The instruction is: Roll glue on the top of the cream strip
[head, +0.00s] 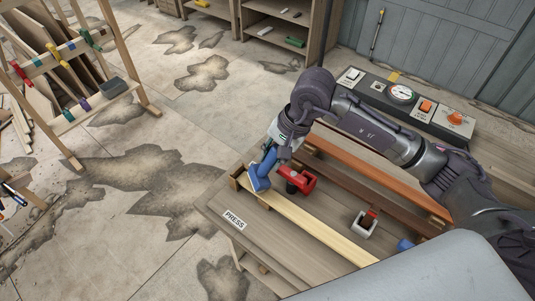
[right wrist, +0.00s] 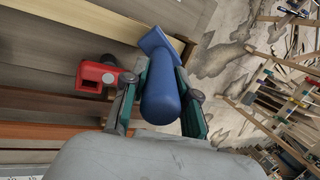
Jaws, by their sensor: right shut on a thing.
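The cream strip (head: 308,224) lies lengthwise on the wooden bench, and part of it shows in the right wrist view (right wrist: 85,22). My right gripper (head: 272,157) is over the strip's far left end, shut on the handle of a blue glue roller (head: 260,172). In the right wrist view the blue roller (right wrist: 160,92) sits between the green fingers, its wide head at the strip. Whether the head touches the strip's top is unclear. I see no clear glue film on the strip. My left gripper is out of view.
A red tool with a dark base (head: 303,181) stands close beside the strip. A reddish wooden bar (head: 370,165) and a control panel (head: 405,98) lie behind. A PRESS label (head: 234,220) marks the bench.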

